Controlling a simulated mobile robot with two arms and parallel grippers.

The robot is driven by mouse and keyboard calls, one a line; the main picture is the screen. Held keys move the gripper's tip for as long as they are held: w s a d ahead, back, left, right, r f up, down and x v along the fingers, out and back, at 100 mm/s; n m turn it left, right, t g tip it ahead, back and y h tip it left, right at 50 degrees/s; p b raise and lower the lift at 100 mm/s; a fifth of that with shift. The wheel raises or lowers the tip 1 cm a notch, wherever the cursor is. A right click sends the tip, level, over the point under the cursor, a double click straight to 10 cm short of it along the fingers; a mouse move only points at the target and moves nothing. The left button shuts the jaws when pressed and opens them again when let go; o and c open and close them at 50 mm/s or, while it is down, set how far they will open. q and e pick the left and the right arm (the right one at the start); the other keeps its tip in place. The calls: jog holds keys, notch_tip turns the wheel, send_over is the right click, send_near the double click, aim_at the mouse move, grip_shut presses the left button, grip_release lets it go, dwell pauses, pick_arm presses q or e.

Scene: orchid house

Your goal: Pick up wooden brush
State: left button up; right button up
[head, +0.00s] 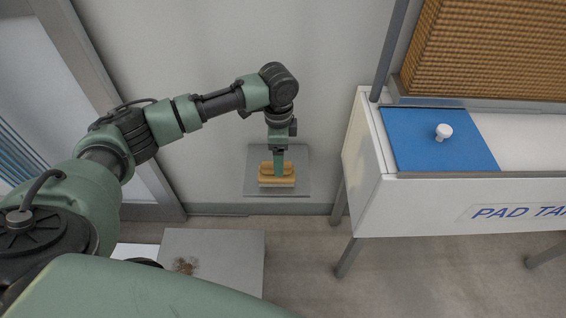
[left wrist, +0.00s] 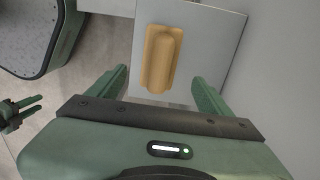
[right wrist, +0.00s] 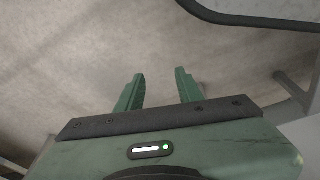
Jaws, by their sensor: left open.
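The wooden brush (head: 289,180) is a tan, rounded block lying on a small grey shelf (head: 255,188) against the wall. My left gripper (head: 279,170) hangs over it, pointing down, and hides part of it. In the left wrist view, the brush (left wrist: 161,58) shows between and beyond the open fingers of my left gripper (left wrist: 160,74), with space on both sides. The fingers do not grip it. My right gripper (right wrist: 160,72) shows in the right wrist view with its fingers apart and nothing between them, over a bare floor.
A white pad tank (head: 365,150) on legs stands right of the shelf, with a blue lid (head: 425,140) and white knob (head: 443,132). A brown corrugated pad (head: 490,50) rises behind it.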

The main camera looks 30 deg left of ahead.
pick_arm(q)
jog(key=f, duration=0.2)
jog(key=f+b, duration=0.1)
jog(key=f, duration=0.1)
jog(key=f+b, duration=0.1)
jog(key=f, duration=0.2)
jog(key=shift+s+a, duration=0.3)
jog(key=shift+a, duration=0.05)
jog(key=shift+f, duration=0.25)
jog(key=c, duration=1.5)
pick_arm(e)
notch_tip(320, 180, up, 7)
jog(key=w, duration=0.2)
jog(key=shift+a, duration=0.1)
